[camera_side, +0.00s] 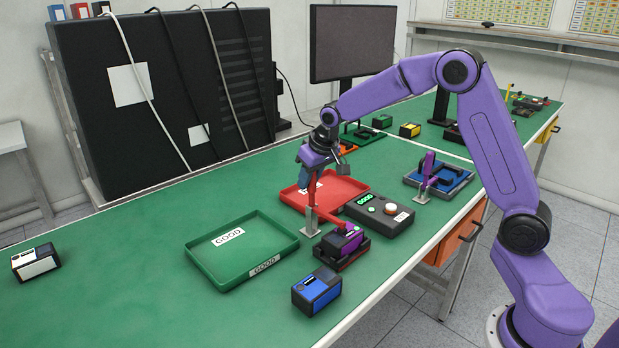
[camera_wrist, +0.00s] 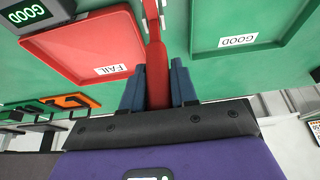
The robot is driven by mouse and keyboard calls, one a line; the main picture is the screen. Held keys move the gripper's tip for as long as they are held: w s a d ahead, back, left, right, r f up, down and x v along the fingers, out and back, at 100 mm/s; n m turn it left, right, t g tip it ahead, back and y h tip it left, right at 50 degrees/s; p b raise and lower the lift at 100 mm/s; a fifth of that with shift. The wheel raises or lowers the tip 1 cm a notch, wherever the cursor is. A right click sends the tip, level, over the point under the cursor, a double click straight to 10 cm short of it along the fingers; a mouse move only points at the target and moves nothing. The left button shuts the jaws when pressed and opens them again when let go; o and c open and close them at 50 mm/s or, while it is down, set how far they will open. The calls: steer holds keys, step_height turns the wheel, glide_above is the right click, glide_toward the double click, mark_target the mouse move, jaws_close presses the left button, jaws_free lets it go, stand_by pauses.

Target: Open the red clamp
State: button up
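The red clamp (camera_side: 327,217) stands on a small metal bracket at the green table's front part. Its handle points up and its arm reaches down to the right over a purple-and-black block (camera_side: 341,244) in a dark fixture with a red edge. My gripper (camera_side: 308,181) points down at the top of the handle. In the wrist view the red handle (camera_wrist: 156,75) runs between the two blue fingers (camera_wrist: 158,85), which sit close against both sides of it. The finger tips are partly hidden in the side view.
A red FAIL tray (camera_side: 352,187) lies just behind the clamp, a green GOOD tray (camera_side: 215,262) to its left. A black tester box (camera_side: 380,215) is at right, and a blue-and-black block (camera_side: 316,291) in front. A purple clamp (camera_side: 428,170) stands farther right. The table's left part is mostly clear.

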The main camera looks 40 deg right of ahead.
steer(key=shift+w, duration=0.1)
steer(key=shift+w+f+g, duration=0.35)
steer(key=shift+w+g, duration=0.45)
steer(key=shift+g, duration=0.35)
steer(key=shift+w+f+g, duration=0.4)
steer(key=shift+w+g, duration=0.35)
steer(key=shift+g, duration=0.45)
steer(key=shift+w+f+g, duration=0.35)
steer(key=shift+w+g, duration=0.45)
steer(key=shift+g, duration=0.35)
steer(key=shift+w+f+g, duration=0.25)
steer(key=shift+g, duration=0.25)
steer(key=o, duration=0.7)
steer(key=shift+r, duration=0.15)
